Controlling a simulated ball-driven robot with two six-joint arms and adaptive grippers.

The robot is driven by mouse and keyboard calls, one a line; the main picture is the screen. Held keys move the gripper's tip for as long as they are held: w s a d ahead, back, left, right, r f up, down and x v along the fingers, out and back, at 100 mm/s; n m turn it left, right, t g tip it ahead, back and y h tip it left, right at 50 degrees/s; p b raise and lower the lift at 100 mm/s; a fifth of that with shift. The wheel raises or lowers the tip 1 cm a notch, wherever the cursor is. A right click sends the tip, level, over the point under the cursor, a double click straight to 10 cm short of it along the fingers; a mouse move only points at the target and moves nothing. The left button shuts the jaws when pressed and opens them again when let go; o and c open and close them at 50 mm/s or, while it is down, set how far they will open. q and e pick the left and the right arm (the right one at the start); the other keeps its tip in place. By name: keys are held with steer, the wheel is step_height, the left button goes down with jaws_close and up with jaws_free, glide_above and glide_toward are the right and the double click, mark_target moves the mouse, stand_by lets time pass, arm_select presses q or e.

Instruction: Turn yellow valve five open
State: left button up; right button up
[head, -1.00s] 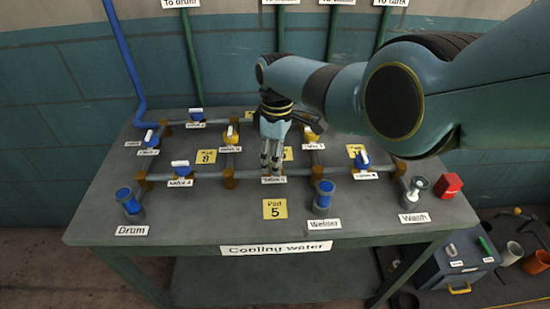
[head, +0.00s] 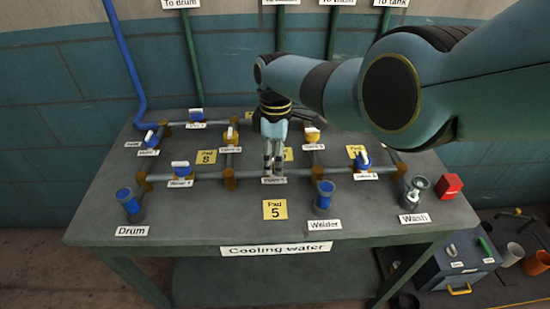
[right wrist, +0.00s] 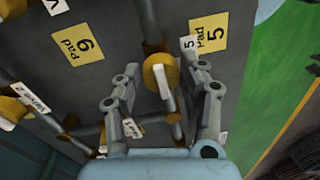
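The yellow valve (right wrist: 158,72) with a white bar handle stands on a grey pipe in the right wrist view. A white label ending in 5 (right wrist: 188,43) lies beside it, partly hidden by a finger. The handle looks roughly in line with the pipe there. My right gripper (right wrist: 165,85) is open, with one finger on each side of the valve; I cannot tell whether either touches it. In the head view my right gripper (head: 273,165) points down at the middle of the front pipe and hides this valve. My left gripper is out of view.
The grey table (head: 170,225) carries other blue and yellow valves, including a yellow one (head: 312,134) just behind right of the gripper. The Pad 5 plate (head: 275,209) lies in front. A red block (head: 449,186) sits at the right edge. The table's front strip is mostly clear.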

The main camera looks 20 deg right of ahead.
steer(key=o, duration=0.3)
step_height(320, 180, up, 12)
steer(key=shift+w+d, duration=0.2)
steer(key=shift+w, duration=0.25)
stand_by(0.4)
